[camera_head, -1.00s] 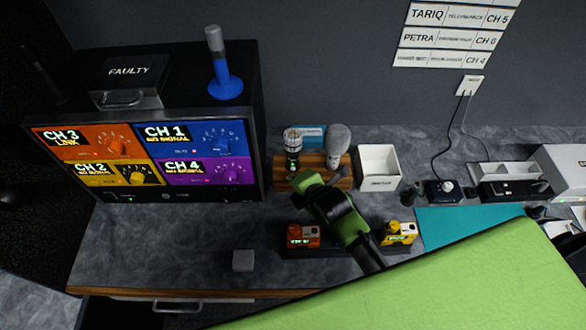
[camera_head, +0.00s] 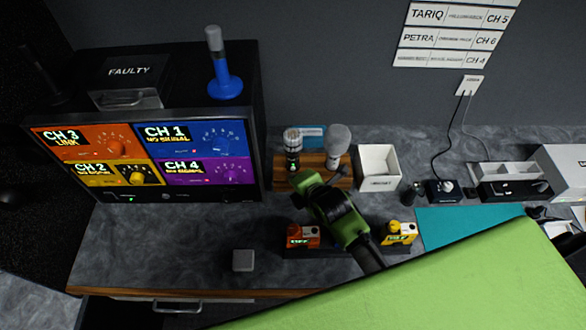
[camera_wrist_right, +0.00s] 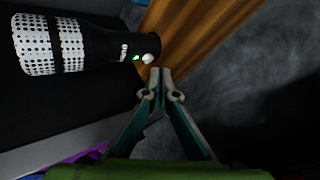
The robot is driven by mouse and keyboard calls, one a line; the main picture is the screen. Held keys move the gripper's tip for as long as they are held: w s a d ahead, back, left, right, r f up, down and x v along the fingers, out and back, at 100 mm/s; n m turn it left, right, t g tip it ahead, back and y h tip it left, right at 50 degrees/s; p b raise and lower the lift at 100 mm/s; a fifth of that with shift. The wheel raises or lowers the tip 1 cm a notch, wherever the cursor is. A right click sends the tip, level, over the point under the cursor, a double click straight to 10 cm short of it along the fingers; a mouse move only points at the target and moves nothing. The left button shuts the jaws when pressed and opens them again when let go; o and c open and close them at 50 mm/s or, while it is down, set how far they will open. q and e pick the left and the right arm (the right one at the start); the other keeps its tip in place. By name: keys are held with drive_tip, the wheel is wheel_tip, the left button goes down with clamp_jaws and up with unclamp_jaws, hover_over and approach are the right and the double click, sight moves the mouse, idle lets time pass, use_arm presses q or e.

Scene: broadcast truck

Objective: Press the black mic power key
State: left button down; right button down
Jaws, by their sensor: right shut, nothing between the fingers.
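The black mic (camera_head: 293,158) has a black body and a white dotted head, and stands on the wooden stand (camera_head: 315,162) at the back of the counter. In the right wrist view the black mic (camera_wrist_right: 95,47) lies across the upper left, with a green light and a small pale round key (camera_wrist_right: 148,57) near its end. My right gripper (camera_wrist_right: 155,75) is shut and empty, its tips close beside the key; I cannot tell if they touch. In the head view my right gripper (camera_head: 310,184) is just in front of the stand, its fingertips mostly hidden. My left gripper is not in view.
A grey mic (camera_head: 338,143) stands right of the black one. A white box (camera_head: 379,167) is further right. An orange pack (camera_head: 303,236) and a yellow pack (camera_head: 400,232) sit in front. The channel monitor (camera_head: 190,155) is at left. Counter is clear around the grey block (camera_head: 243,260).

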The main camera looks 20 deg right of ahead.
drive_tip(key=shift+w, duration=0.15)
drive_tip(key=shift+w+d, duration=0.1)
drive_tip(key=shift+w, duration=0.15)
drive_tip(key=shift+w+d, duration=0.15)
drive_tip(key=shift+w, duration=0.25)
idle(0.5)
idle(0.4)
drive_tip(key=shift+s+a, duration=0.25)
drive_tip(key=shift+s, duration=0.6)
drive_tip(key=shift+s+a, duration=0.25)
drive_tip(key=shift+s, duration=0.55)
drive_tip(key=shift+s+a, duration=0.2)
drive_tip(key=shift+s, duration=0.6)
drive_tip(key=shift+s+a, duration=0.25)
drive_tip(key=shift+s, duration=0.55)
